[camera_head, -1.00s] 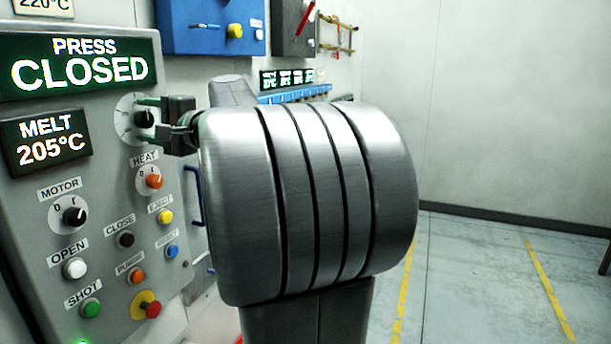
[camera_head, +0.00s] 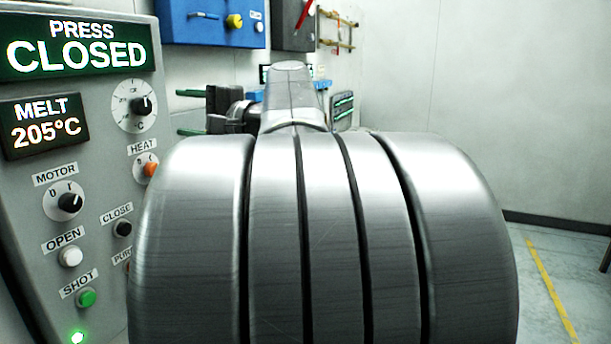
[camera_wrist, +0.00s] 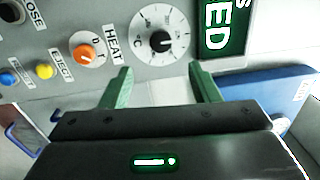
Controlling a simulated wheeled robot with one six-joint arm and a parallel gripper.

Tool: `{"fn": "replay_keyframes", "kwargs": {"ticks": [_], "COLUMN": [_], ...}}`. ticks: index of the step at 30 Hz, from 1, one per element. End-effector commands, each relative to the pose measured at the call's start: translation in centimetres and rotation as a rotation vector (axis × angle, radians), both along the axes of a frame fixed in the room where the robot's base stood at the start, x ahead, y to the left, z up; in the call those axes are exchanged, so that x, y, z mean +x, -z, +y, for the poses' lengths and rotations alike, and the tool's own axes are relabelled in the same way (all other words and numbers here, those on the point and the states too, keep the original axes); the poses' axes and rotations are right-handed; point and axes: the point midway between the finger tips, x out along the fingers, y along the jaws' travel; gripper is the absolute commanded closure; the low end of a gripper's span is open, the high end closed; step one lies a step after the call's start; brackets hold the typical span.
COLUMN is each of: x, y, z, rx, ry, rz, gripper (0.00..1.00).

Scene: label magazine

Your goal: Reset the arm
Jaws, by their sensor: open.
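My gripper (camera_head: 190,112) is beside the control panel (camera_head: 100,205) in the head view, pointing left just right of the temperature dial (camera_head: 134,106). Its two green fingers are apart with nothing between them. In the wrist view the open fingers (camera_wrist: 160,88) face the panel, below the temperature dial (camera_wrist: 162,40) and the orange HEAT knob (camera_wrist: 87,54). The fingers look clear of both knobs. My large grey arm link fills the middle of the head view and hides part of the panel's right side.
The panel shows PRESS CLOSED (camera_head: 78,45) and MELT 205°C (camera_head: 45,125). A MOTOR knob (camera_head: 70,203), an OPEN button (camera_head: 70,256) and a green SHOT button (camera_head: 86,298) sit on it. A blue box (camera_head: 212,22) is on the back wall.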

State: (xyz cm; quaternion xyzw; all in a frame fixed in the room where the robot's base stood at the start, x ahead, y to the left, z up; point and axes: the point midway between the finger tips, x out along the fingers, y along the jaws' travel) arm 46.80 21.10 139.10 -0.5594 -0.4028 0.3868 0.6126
Motion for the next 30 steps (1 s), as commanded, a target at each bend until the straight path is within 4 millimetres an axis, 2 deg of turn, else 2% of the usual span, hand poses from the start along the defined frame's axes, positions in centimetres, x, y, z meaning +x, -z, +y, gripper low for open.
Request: {"fn": "replay_keyframes", "kwargs": {"ticks": [7,20,30], "x": [-1.2,1.2,3.5], "y": [0.3,-0.4,-0.8], "z": [-3.0,3.1,8.9], "rx": [-0.001,0.0,-0.001], "ry": [0.004,-0.005,-0.006], "rz": [-0.002,0.001,0.002], "gripper": [0.44,0.44,0.44]}}
